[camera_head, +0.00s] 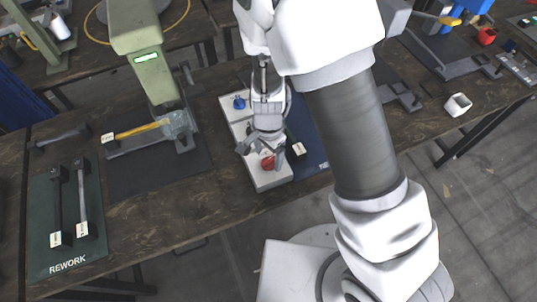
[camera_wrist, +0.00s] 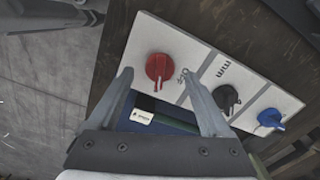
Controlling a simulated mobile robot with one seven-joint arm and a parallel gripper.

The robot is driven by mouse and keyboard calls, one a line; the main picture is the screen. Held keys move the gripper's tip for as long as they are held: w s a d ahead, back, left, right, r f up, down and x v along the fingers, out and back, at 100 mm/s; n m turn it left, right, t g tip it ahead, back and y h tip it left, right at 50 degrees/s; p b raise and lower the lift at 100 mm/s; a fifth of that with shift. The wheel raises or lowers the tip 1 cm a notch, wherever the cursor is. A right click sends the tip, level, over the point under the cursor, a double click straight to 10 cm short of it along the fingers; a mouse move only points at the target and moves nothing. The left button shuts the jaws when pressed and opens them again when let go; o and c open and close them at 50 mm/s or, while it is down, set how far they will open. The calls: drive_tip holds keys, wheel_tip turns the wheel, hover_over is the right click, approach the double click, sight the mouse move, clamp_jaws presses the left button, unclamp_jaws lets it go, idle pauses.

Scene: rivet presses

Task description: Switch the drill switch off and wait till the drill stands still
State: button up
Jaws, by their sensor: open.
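A white switch panel (camera_wrist: 205,60) carries a red knob (camera_wrist: 159,67), a black knob (camera_wrist: 226,98) and a blue knob (camera_wrist: 271,118). Lettering that looks like "off" is beside the red knob. In the head view the panel (camera_head: 272,181) lies on the bench, with its red knob (camera_head: 268,162) near the front end and its blue knob (camera_head: 239,103) farther back. My gripper (camera_wrist: 157,74) is open, its fingertips at either side of the red knob in the picture. Contact cannot be told. I cannot make out the drill or whether it turns.
A blue mat (camera_head: 312,143) with a small white-labelled item lies right of the panel. A green press (camera_head: 138,45) stands to the left. A dark REWORK mat (camera_head: 90,255) holds two long-handled parts. A white cup (camera_head: 457,104) lies on the right bench (camera_head: 420,135).

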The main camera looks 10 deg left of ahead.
drive_tip(key=shift+f, duration=0.75)
clamp_jaws()
drive_tip(key=shift+n, duration=0.4)
drive_tip(key=n+b, duration=0.1)
drive_tip(key=n, duration=0.1)
drive_tip(key=shift+n, duration=0.4)
drive_tip(key=n+b, duration=0.1)
drive_tip(key=n, duration=0.2)
drive_tip(key=shift+n, duration=0.4)
drive_tip(key=n+b, duration=0.2)
drive_tip(key=n, duration=0.4)
drive_tip(key=shift+n+b, duration=0.3)
drive_tip(key=shift+n, duration=0.1)
